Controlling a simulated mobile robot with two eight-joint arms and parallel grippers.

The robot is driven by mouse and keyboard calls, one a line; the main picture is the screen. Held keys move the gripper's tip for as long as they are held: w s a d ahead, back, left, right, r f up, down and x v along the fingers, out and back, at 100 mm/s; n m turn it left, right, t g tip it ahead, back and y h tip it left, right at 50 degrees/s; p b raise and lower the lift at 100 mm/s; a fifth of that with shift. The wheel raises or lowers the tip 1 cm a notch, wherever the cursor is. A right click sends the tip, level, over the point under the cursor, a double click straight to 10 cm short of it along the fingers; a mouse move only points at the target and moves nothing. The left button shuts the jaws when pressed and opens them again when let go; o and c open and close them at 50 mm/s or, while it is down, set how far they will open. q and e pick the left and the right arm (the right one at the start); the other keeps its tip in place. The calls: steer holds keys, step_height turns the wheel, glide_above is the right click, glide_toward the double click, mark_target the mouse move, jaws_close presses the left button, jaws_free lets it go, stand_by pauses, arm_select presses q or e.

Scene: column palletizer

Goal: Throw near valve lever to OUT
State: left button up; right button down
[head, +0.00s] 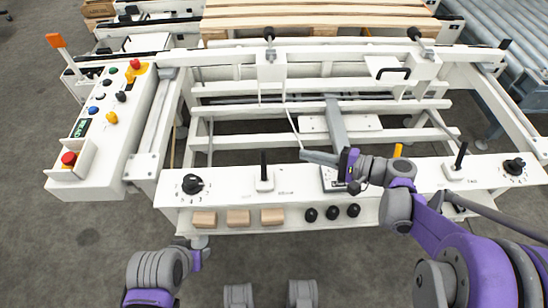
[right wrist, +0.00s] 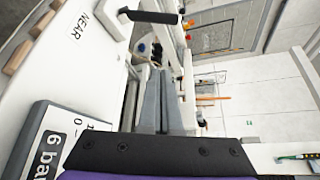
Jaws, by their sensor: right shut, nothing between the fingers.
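The near valve lever (head: 264,165) is a black handle on a small white base on the front panel, standing roughly upright in the head view. In the right wrist view the black lever (right wrist: 150,16) is at the top, beside the printed word NEAR. My right gripper (head: 304,155) has its grey fingers shut and empty, to the right of the lever and apart from it. The shut fingers also show in the right wrist view (right wrist: 155,80). My left wrist (head: 170,268) is at the lower left, away from the lever; its fingers cannot be made out.
A "6 bar" gauge block (right wrist: 60,145) is beside my right gripper. The panel carries a black knob (head: 192,184), a second lever (head: 461,156) at right, wooden blocks (head: 238,218) and black balls (head: 332,212). A control box (head: 110,120) stands left. White frame bars lie behind.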

mark_target(264, 166)
steer(key=a, duration=0.3)
steer(key=w+a+b, duration=0.1)
steer(key=a, duration=0.5)
steer(key=shift+w+a+f+b, duration=0.15)
steer(key=shift+w+f+b, duration=0.2)
steer(key=shift+w+b, duration=0.05)
steer(key=shift+s+a+r, duration=0.1)
steer(key=shift+s+r, duration=0.1)
steer(key=shift+s, duration=0.2)
